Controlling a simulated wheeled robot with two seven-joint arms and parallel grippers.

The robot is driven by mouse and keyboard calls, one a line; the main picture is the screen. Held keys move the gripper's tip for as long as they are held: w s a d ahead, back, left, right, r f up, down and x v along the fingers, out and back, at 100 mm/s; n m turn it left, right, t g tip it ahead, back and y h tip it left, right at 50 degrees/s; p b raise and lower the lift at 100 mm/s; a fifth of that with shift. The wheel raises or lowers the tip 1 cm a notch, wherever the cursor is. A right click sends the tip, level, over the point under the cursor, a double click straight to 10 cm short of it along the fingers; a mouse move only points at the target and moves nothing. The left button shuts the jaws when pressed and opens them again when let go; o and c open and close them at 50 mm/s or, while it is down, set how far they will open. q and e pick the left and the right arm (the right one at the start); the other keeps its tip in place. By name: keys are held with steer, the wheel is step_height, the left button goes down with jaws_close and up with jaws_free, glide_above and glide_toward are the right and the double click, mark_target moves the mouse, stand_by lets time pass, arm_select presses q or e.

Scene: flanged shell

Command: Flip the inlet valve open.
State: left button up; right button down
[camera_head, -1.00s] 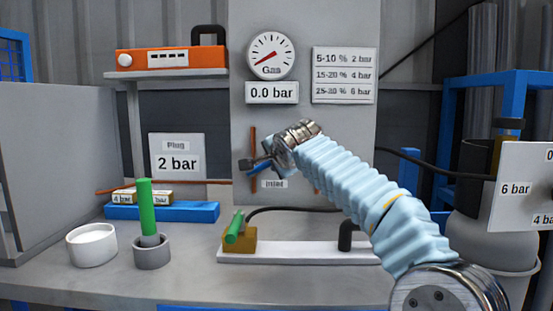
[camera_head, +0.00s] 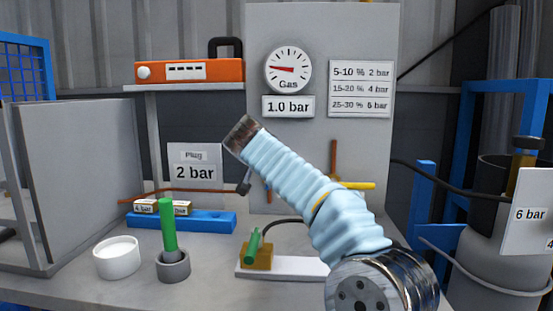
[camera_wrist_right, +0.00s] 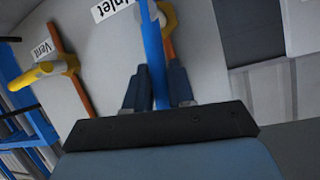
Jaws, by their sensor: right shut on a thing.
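The inlet valve's blue handle (camera_wrist_right: 153,40) shows in the right wrist view, roughly in line with its copper pipe (camera_wrist_right: 168,50) and beside the "Inlet" label (camera_wrist_right: 112,8). My right gripper (camera_wrist_right: 157,88) has its dark fingers on either side of this handle and is shut on it. In the head view my sleeved right arm hides the handle; a dark tip of the gripper (camera_head: 245,185) shows at the arm's left edge. The gas gauge (camera_head: 288,70) has its display (camera_head: 288,106) at 1.0 bar. My left gripper is not in view.
The yellow vent handle (camera_head: 358,186) sticks out right of my arm, across its pipe (camera_head: 333,158). On the bench stand a white cup (camera_head: 117,258), a green-handled tool in a grey holder (camera_head: 173,266), a blue rack (camera_head: 190,222) and a white base plate (camera_head: 290,267).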

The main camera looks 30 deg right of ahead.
steer(key=shift+w+a+n+h, duration=0.3)
steer(key=shift+a+n+h, duration=0.1)
steer(key=shift+a+n, duration=0.15)
stand_by(0.4)
steer(key=c, duration=1.1)
jaws_free()
steer(key=shift+o, duration=0.2)
steer(key=b+v, duration=0.1)
steer(key=v, duration=1.2)
steer(key=shift+s+a+r+b, duration=0.15)
steer(key=shift+a+r+b, duration=0.1)
steer(key=shift+a+b, duration=0.1)
